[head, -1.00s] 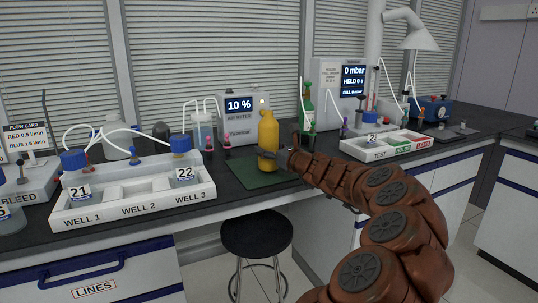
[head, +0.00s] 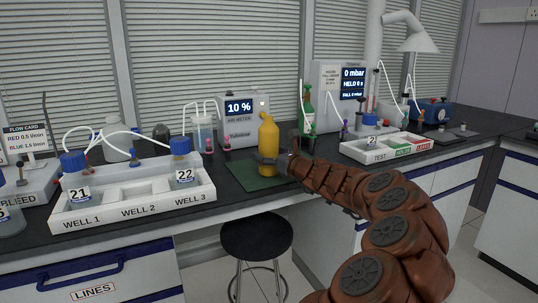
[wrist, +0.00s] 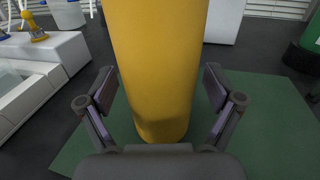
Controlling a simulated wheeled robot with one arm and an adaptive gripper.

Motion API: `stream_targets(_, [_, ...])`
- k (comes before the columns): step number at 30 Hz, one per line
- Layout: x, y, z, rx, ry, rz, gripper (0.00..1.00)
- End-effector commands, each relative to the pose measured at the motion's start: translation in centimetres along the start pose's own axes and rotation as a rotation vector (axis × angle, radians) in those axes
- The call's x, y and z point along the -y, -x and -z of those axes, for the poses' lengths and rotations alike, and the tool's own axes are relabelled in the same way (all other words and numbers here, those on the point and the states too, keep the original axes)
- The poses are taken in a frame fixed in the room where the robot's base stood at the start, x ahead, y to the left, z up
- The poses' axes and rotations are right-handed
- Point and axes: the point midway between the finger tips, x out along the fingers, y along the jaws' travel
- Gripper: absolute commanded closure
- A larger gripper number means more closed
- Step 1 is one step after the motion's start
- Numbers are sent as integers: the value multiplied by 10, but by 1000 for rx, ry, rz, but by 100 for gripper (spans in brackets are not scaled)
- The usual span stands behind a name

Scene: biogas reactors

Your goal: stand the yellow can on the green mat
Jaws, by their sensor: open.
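The yellow can (head: 268,140) stands upright on the green mat (head: 240,178), near the mat's right part in the head view. In the wrist view the can (wrist: 158,70) fills the middle, with its base on the mat (wrist: 265,125). My gripper (head: 272,160) is at the can's lower body, coming from the right. In the wrist view the open fingers (wrist: 159,92) lie one on each side of the can, with a gap visible on both sides. The can's top is out of the wrist view.
A white three-well tray (head: 130,205) with blue-capped bottles stands left of the mat. An air meter (head: 240,118) stands behind it. A green bottle (head: 306,112) is behind my gripper, and a test tray (head: 375,155) is to the right. A black stool (head: 257,236) stands below the bench edge.

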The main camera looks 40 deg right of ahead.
Motion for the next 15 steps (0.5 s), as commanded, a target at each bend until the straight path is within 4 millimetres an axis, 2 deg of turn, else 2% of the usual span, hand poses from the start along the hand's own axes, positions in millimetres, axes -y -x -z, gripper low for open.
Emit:
stream_targets(5, [1, 5, -4, 0, -1, 2, 9])
stream_targets(15, [1, 52, -3, 0, -3, 2, 9])
